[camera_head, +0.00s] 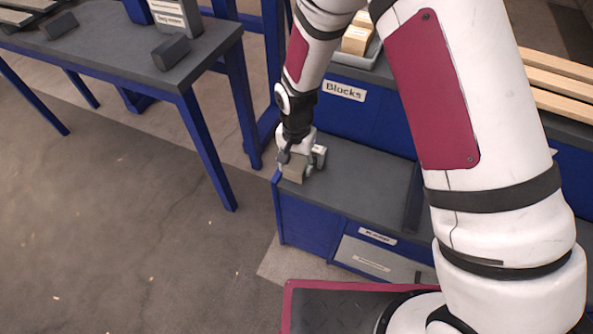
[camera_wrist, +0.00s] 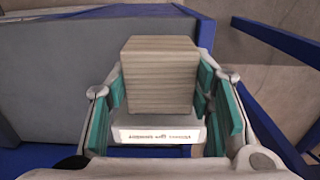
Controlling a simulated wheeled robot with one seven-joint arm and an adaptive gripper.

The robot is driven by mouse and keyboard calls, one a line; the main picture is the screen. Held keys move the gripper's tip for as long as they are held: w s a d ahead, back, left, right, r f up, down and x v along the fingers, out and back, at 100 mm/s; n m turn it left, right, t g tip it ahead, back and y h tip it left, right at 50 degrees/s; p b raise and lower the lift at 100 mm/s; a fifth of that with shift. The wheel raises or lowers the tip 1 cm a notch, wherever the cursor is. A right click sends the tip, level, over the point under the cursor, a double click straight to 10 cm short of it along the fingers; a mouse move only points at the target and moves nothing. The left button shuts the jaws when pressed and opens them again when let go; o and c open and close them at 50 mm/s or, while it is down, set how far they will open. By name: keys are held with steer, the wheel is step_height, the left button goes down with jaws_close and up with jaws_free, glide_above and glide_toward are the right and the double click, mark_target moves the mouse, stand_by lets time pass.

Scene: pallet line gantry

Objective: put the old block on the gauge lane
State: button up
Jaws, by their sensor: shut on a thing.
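My gripper (camera_head: 301,158) is low over the left end of a grey-topped blue bench (camera_head: 345,185) in the head view. It is shut on a worn, greyish-brown wooden block (camera_head: 294,168). In the wrist view the block (camera_wrist: 160,75) stands between the teal-padded fingers of my gripper (camera_wrist: 167,95), with wood grain showing on its faces. I cannot tell whether the block touches the bench top. No surface labelled as the gauge lane can be read in either view.
A dark table (camera_head: 105,62) with blue legs stands at the upper left, carrying dark blocks (camera_head: 171,51). A "Blocks" label (camera_head: 344,91) is on a blue front behind my gripper, below a tray of pale blocks (camera_head: 356,40). Long pale boards (camera_head: 560,85) lie at right. Floor between tables is clear.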

mark_target(296, 171)
steer(key=shift+f+b, duration=0.4)
steer(key=shift+f, duration=1.3)
steer(key=shift+f, duration=0.2)
steer(key=o, duration=1.2)
step_height(296, 171, up, 12)
steer(key=shift+r+p, duration=0.2)
steer(key=shift+p, duration=1.05)
